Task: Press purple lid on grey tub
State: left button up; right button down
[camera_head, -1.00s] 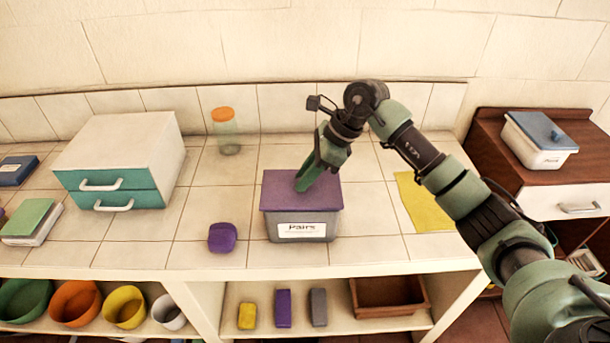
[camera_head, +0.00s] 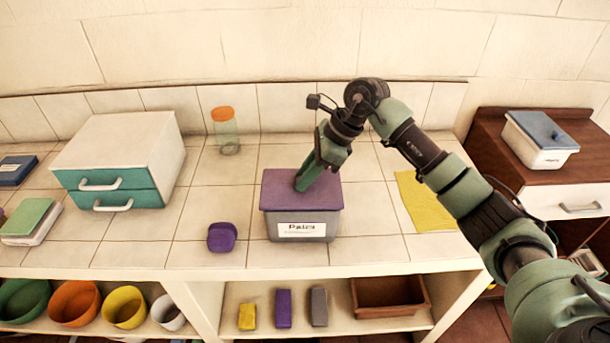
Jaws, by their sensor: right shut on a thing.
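The grey tub (camera_head: 328,229) stands on the tiled counter and has a white label on its front. The flat purple lid (camera_head: 283,197) lies on top of the tub and covers its opening. Whether it is fully seated all round I cannot tell. My right gripper (camera_head: 301,186) comes down from above, shut, with its fingertips at the top of the lid near its middle. What lies between the fingers is hidden. My left gripper is not in view.
A yellow cloth (camera_head: 428,205) lies to the right. A jar with an orange lid (camera_head: 228,138) stands behind. A white drawer box (camera_head: 125,155) stands at the left. The counter's front edge is close.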

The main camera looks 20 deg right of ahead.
jog(key=shift+f+b, duration=0.3)
jog(key=shift+b, duration=0.6)
dwell(1.4)
jog(key=c, duration=1.2)
grip_release()
jog(key=o, duration=0.5)
jog(key=shift+c, duration=0.2)
jog(key=shift+r, duration=0.15)
jog(key=shift+r+p, duration=1.8)
jog(key=shift+r, duration=1.55)
jog(key=shift+c, duration=0.3)
